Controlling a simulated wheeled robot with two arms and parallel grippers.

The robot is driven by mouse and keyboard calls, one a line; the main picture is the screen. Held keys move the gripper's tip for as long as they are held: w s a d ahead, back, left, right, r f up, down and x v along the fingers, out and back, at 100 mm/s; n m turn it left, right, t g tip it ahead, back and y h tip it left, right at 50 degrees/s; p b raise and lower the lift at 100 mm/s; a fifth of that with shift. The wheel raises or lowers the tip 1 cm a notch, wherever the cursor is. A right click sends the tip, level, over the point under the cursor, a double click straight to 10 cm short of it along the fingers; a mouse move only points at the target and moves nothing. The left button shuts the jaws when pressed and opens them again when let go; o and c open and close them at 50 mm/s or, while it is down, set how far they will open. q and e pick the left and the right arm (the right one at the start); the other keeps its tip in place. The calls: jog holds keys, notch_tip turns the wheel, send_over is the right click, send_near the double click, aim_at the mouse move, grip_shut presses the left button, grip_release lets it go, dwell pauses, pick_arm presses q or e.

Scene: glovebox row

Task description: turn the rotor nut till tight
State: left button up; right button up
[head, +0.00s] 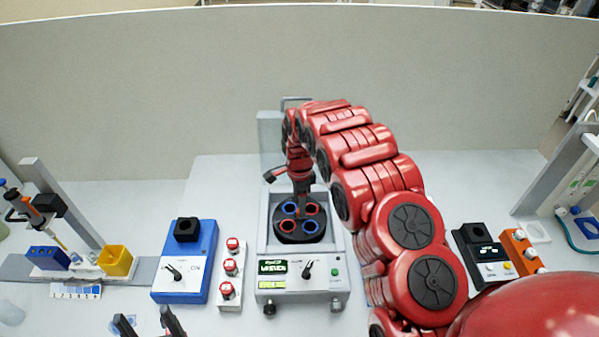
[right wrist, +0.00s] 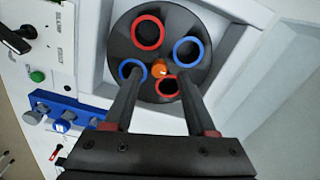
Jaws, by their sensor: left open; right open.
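The orange rotor nut (right wrist: 159,70) sits at the centre of the dark round rotor (right wrist: 143,92) in the right wrist view. Two red-rimmed and two blue-rimmed holes ring it. My right gripper (right wrist: 161,78) is open, its two fingers on either side of the nut. I cannot tell whether the fingers touch it. In the head view the rotor (head: 290,236) lies in the open centrifuge (head: 300,283), with my right gripper (head: 302,200) above it, hiding the nut. My left gripper (head: 150,326) is open and empty at the bottom edge.
A blue switch box (head: 204,262) and a white strip with several red-capped knobs (head: 230,280) stand left of the centrifuge. A yellow cup (head: 116,261) is further left. A black box (head: 470,244) and an orange block (head: 520,250) stand right.

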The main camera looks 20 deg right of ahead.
notch_tip(320, 180, up, 15)
jog(key=p, duration=0.6)
jog(key=shift+r+p, duration=0.2)
jog(key=shift+p, duration=0.1)
jog(key=shift+s, duration=0.15)
dwell(0.6)
